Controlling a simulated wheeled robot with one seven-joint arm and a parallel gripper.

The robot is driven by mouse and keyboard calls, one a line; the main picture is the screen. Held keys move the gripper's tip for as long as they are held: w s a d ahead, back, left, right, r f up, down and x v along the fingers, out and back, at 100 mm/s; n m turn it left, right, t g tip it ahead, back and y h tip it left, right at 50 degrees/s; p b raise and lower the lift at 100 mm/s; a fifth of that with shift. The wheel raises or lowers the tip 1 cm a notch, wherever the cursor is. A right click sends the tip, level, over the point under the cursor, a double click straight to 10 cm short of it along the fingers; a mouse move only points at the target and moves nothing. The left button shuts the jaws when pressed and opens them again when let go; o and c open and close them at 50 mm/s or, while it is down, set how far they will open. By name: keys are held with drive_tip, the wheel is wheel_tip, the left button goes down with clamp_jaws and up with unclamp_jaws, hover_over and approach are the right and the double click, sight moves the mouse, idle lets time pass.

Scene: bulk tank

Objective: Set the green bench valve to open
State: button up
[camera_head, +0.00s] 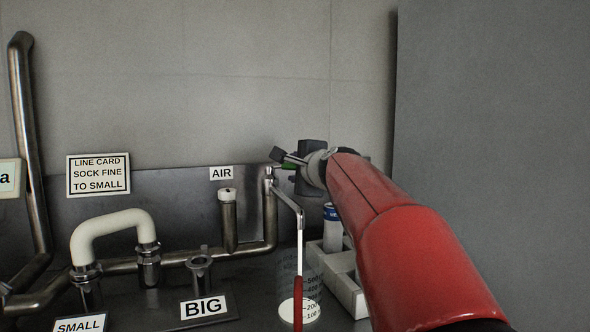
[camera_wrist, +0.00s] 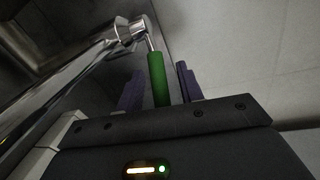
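The green bench valve handle (camera_wrist: 157,80) shows in the wrist view as a green grip on a thin metal stem that joins a shiny pipe fitting (camera_wrist: 130,31). My gripper (camera_wrist: 161,69) is open, with one dark finger on each side of the green handle and a visible gap on both sides. In the head view my gripper (camera_head: 283,158) is beside the top of the upright metal pipe (camera_head: 269,205), and a small bit of green (camera_head: 288,166) shows by the fingers. The rest of the handle is hidden there.
A white hose (camera_head: 112,222), BIG and AIR labels and pipes fill the left.

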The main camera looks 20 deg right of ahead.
drive_tip(key=s+b, duration=0.1)
drive_tip(key=s, duration=0.5)
drive_tip(key=shift+s+r, duration=0.3)
drive_tip(key=shift+r, duration=0.15)
drive_tip(key=shift+c, duration=0.5)
